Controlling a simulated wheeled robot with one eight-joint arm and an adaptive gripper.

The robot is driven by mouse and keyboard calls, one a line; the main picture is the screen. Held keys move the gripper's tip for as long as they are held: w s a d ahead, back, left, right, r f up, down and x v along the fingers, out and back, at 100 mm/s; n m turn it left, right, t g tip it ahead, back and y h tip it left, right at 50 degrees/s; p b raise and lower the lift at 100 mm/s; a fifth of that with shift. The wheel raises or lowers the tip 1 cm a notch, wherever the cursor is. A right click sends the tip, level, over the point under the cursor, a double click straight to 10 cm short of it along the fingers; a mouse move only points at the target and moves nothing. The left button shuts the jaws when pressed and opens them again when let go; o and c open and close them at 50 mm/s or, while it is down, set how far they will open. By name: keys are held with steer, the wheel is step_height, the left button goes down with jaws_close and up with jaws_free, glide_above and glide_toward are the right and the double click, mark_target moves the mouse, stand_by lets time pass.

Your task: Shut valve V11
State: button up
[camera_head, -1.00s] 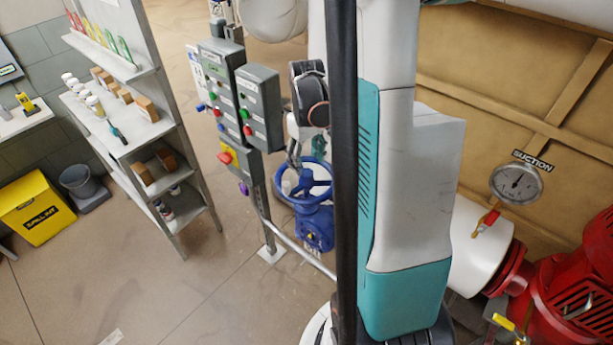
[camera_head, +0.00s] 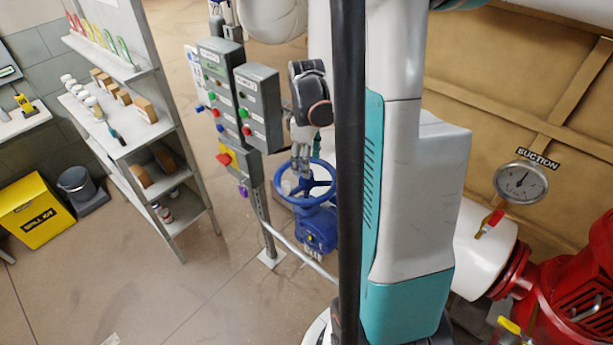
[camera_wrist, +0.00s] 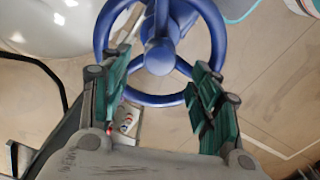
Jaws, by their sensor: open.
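A blue handwheel valve (camera_head: 320,229) stands low beside the control post in the head view, left of the black pole. Its label is too small to read, so I cannot tell whether it is V11. Its blue wheel (camera_wrist: 216,34) with spokes and a round hub fills the upper middle of the wrist view. My gripper (camera_head: 302,170) is at the wheel from above in the head view. In the wrist view my gripper (camera_wrist: 161,80) is open, its green-padded fingers apart on either side of the wheel's near part. I cannot tell whether they touch the rim.
Grey control boxes (camera_head: 258,108) with buttons stand on a post close left of the wheel. A grey rail (camera_head: 305,262) runs low by the valve. A shelf unit (camera_head: 130,135) is farther left, with clear floor between. A red pump (camera_head: 565,285) and suction gauge (camera_head: 520,182) are right.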

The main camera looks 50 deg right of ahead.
steer(key=shift+f+b, duration=2.4)
steer(key=shift+f, duration=0.55)
steer(key=shift+s+f, duration=0.1)
steer(key=shift+f, duration=0.1)
steer(key=shift+d, duration=0.1)
steer(key=c, duration=0.7)
steer(key=shift+f, duration=0.1)
